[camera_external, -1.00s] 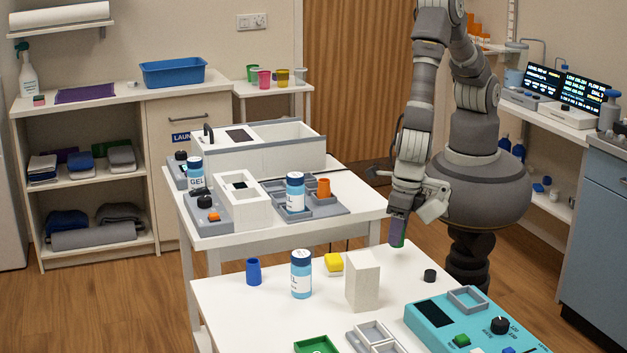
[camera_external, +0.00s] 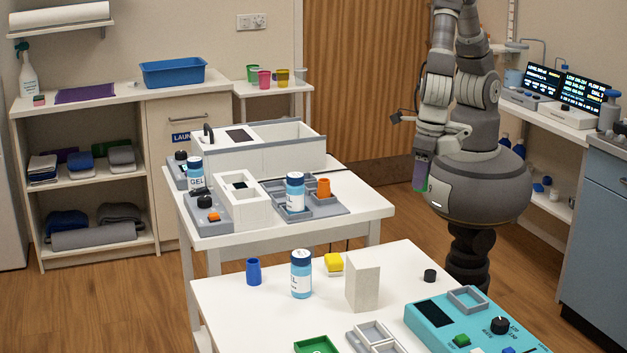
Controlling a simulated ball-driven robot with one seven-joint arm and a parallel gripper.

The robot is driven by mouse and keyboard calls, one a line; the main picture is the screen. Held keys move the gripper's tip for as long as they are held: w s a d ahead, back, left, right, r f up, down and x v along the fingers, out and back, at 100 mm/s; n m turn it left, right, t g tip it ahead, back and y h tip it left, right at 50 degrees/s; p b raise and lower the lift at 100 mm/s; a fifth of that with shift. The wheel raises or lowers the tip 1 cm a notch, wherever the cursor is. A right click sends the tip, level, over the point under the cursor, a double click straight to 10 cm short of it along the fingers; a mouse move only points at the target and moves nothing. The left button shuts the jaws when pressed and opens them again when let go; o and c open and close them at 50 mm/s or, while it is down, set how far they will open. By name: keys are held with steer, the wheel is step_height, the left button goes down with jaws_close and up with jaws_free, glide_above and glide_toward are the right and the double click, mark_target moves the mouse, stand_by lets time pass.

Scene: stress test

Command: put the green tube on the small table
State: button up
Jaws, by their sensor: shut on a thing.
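My gripper (camera_external: 421,178) points down in front of my round base, to the right of the middle table. It is shut on the green tube (camera_external: 419,189), of which only a little green shows at the fingertips; the fingers hide the rest. It is held in the air, clear of any table. A small white table (camera_external: 272,90) stands at the back wall beside the door. On it are a green cup (camera_external: 253,73), a pink cup (camera_external: 264,79), a yellow cup (camera_external: 282,77) and a pale cup (camera_external: 300,76).
The near white table (camera_external: 230,297) carries a blue cup (camera_external: 253,271), a bottle (camera_external: 301,274), a pale block (camera_external: 363,284) and a teal device (camera_external: 450,325). Floor shows between the tables and the door.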

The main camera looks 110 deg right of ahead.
step_height(320, 180, up, 7)
steer(key=m+g+p, duration=0.2)
steer(key=m+p, duration=0.2)
steer(key=m, duration=1.3)
glide_above(346, 175)
steer(key=shift+w+a+f+b, duration=0.1)
steer(key=shift+f+b, duration=0.65)
steer(key=shift+f, duration=2.6)
steer(key=shift+w+f+b, duration=0.1)
steer(key=shift+f+b, duration=0.6)
steer(key=shift+f, duration=2.6)
steer(key=shift+f, duration=0.15)
steer(key=o, duration=1)
